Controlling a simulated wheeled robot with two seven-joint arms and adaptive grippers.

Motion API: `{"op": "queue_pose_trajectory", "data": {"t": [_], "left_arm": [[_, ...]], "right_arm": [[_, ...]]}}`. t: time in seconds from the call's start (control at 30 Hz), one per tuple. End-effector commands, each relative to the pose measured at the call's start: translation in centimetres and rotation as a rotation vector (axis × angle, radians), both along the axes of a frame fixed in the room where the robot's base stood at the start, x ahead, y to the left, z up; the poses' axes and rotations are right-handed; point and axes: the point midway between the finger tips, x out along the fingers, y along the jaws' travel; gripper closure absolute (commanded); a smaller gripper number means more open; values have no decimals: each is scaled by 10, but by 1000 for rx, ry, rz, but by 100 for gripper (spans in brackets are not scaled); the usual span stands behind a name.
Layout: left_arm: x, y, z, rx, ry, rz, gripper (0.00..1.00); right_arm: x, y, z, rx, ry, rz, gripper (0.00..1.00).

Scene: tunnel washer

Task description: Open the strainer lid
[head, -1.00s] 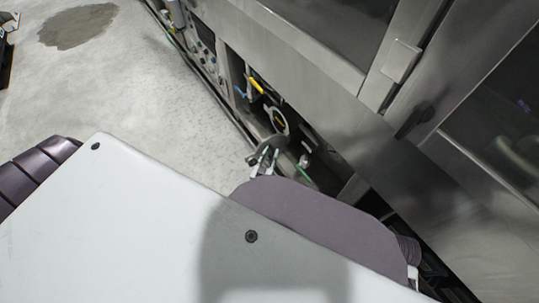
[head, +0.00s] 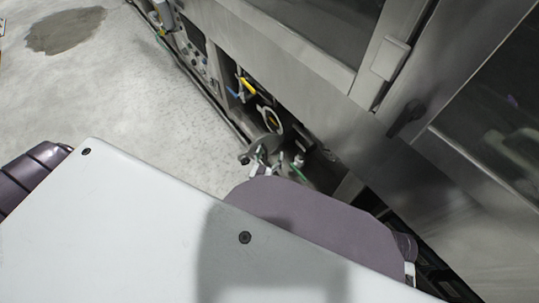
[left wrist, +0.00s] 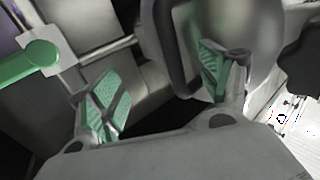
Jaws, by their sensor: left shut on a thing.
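The strainer lid (head: 267,146) is a grey metal disc in the low bay of the machine. It stands swung out from the round strainer opening (head: 273,121), whose pale ring and dark inside show. My left gripper (head: 262,168) is at the lid's near side, mostly hidden behind my own body. In the left wrist view the lid (left wrist: 258,28) fills the upper right, with a dark curved rim or handle along its left edge. My left gripper (left wrist: 160,82), with green pads, is shut on the lid; the exact contact is unclear. My right gripper is out of view.
A yellow handle (head: 247,86) and a blue handle (head: 237,96) are near the opening. A green round part (left wrist: 40,58) on a pale block is left of the fingers. A dark knob (left wrist: 303,58) is at right. Open concrete floor (head: 130,95) lies left of the machine.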

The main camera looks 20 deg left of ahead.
Motion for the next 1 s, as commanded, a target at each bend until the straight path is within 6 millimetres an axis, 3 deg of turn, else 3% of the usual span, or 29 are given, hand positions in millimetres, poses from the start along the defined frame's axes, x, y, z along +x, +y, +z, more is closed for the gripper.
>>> {"op": "queue_pose_trajectory", "data": {"t": [0.57, 0.73, 0.87, 1.0], "left_arm": [[4, -6, 5, 1, -7, -10, 47], [-2, -6, 4, 1, -7, -9, 53], [-10, -7, 4, 1, -7, -9, 65], [-23, -7, 4, 1, -8, -7, 65]], "right_arm": [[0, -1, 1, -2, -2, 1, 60], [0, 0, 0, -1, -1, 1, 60], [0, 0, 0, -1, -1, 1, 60], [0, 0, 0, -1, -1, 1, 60]]}}
